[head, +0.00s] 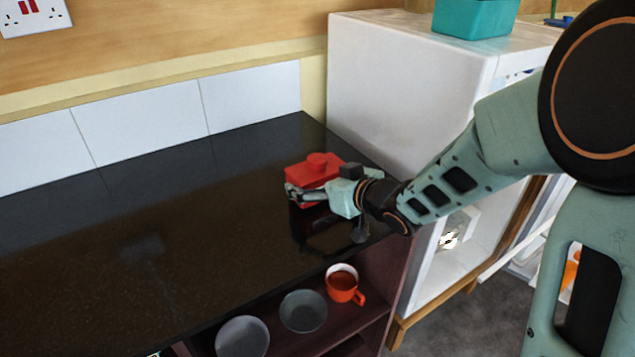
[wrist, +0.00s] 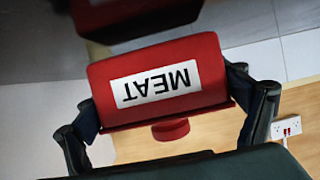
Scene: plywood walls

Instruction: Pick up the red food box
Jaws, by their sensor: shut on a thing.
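The red food box (head: 313,172) has a round red knob on its lid and is over the right end of the black countertop (head: 180,235). In the wrist view the box (wrist: 205,65) fills the middle, and its white label reads MEAT upside down. My gripper (head: 312,190) reaches in from the right and is shut on the box. In the wrist view its two dark fingers (wrist: 165,105) press on the left and right sides of the box. A dark reflection shows on the counter below the box; the gap between them is hard to judge.
A white fridge (head: 405,90) stands right of the counter with its door open and a teal container (head: 474,18) on top. Below the counter, a shelf holds an orange mug (head: 343,285) and grey bowls (head: 303,311). The counter's left part is clear.

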